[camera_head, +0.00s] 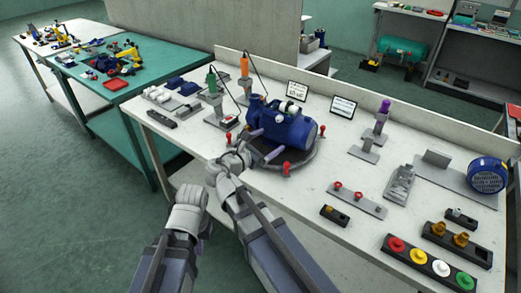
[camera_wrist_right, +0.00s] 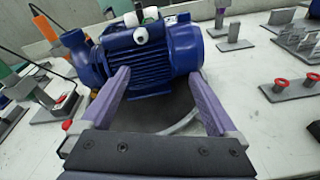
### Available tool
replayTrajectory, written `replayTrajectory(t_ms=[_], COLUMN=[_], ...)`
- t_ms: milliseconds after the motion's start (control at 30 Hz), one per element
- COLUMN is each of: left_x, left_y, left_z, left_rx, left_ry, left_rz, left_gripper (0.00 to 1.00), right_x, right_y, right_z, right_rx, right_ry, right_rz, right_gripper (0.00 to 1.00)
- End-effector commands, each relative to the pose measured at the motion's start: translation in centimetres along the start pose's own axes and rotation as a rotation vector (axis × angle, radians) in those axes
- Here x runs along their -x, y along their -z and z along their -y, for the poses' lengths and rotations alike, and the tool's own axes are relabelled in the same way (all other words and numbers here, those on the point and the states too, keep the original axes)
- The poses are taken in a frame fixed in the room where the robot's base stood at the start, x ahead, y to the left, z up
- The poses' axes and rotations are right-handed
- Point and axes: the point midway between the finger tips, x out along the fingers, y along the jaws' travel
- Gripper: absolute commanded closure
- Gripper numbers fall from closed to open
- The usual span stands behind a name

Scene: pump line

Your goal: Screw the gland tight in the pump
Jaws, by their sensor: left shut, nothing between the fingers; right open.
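The blue pump (camera_head: 285,128) lies on a dark round plate (camera_head: 312,160) on the white bench. It also fills the upper middle of the right wrist view (camera_wrist_right: 150,55). My right gripper (camera_head: 266,143) is open at the pump's near side. In the right wrist view its purple fingers (camera_wrist_right: 158,80) are apart, pointing at the pump's ribbed body, with nothing held between them. I cannot make out a gland in the pump. My left gripper (camera_head: 205,228) is shut and empty off the bench's front edge; its fingers are mostly hidden by its own wrist.
Red knobs (camera_head: 286,168) stand around the plate. Orange (camera_head: 244,66) and green (camera_head: 211,82) tools on cables stand behind left.

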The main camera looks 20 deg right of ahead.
Motion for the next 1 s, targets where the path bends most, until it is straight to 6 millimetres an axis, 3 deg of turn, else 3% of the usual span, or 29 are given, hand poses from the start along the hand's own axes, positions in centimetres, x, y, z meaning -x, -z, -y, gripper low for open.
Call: replayTrajectory(t_ms=[33, 267, 1000], left_x=[-1.2, -1.9, -1.8], left_y=[0.1, 0.1, 0.1], left_z=[-0.1, -0.2, -0.2], left_rx=[0.0, 0.0, 0.0], left_ry=[0.0, 0.0, 0.0], left_rz=[0.0, 0.0, 0.0], left_gripper=[1.0, 1.0, 1.0], right_x=[-0.5, -0.6, -0.6], right_y=[0.1, -1.6, -1.6], right_z=[-0.7, -2.5, -3.4], right_rx=[0.08, 0.289, 0.296], right_ry=[-0.026, -0.079, -0.081], right_rz=[0.049, 0.178, 0.182], right_gripper=[0.05, 0.05, 0.05])
